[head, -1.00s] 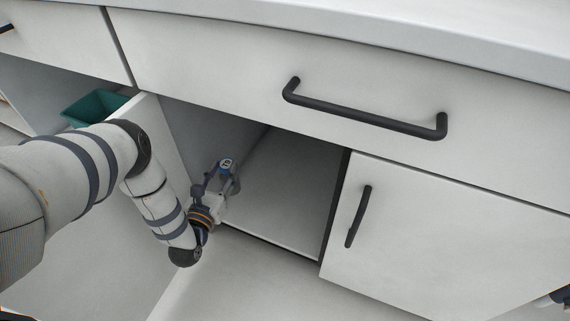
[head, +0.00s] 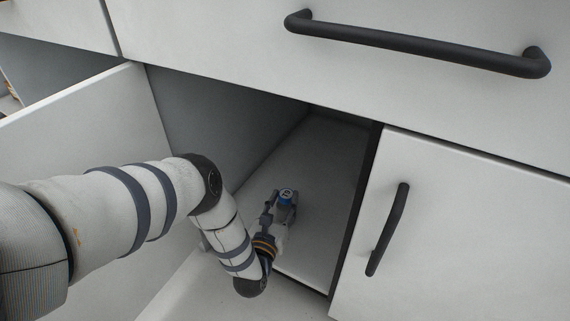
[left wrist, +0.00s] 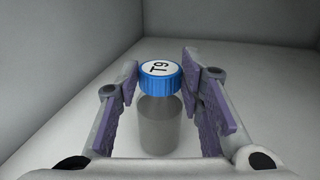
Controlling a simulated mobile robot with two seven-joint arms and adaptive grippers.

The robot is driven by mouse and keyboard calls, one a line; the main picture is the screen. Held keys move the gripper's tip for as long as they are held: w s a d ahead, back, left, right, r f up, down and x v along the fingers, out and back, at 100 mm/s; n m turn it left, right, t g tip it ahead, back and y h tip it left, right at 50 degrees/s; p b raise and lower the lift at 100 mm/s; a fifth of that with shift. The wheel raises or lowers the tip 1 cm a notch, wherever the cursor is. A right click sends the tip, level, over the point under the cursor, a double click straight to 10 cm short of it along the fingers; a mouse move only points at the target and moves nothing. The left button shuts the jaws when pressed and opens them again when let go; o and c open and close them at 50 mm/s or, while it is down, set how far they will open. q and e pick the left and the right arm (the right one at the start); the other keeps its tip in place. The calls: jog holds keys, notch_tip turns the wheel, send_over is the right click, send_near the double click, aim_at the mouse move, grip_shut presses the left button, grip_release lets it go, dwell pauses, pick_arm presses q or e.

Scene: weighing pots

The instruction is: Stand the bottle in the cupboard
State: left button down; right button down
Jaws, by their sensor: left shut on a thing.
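In the left wrist view the bottle (left wrist: 160,122) is upright between the two fingers. My left gripper (head: 281,204) is shut on it, inside the open cupboard (head: 325,165), over the cupboard floor. I cannot tell whether the bottle's base touches the floor. My right gripper is not in view.
The open cupboard door (head: 95,115) stands to the left of my left arm. A closed door (head: 465,235) with a black handle is on the right. A closed drawer (head: 230,35) with a long black handle runs above the opening. The cupboard floor around the bottle looks bare.

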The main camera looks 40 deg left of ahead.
pick_arm(q)
jog(key=shift+r, duration=0.15)
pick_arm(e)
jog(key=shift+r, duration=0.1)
pick_arm(q)
jog(key=c, duration=1.1)
grip_release()
jog(key=shift+s+p, duration=0.3)
jog(key=shift+p, duration=0.1)
jog(key=p+v, duration=0.4)
jog(key=v, duration=0.7)
jog(key=shift+s+d, duration=0.15)
jog(key=shift+s, duration=0.05)
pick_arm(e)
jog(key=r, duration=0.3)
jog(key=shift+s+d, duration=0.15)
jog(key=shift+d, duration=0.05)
pick_arm(q)
jog(key=shift+r, duration=0.1)
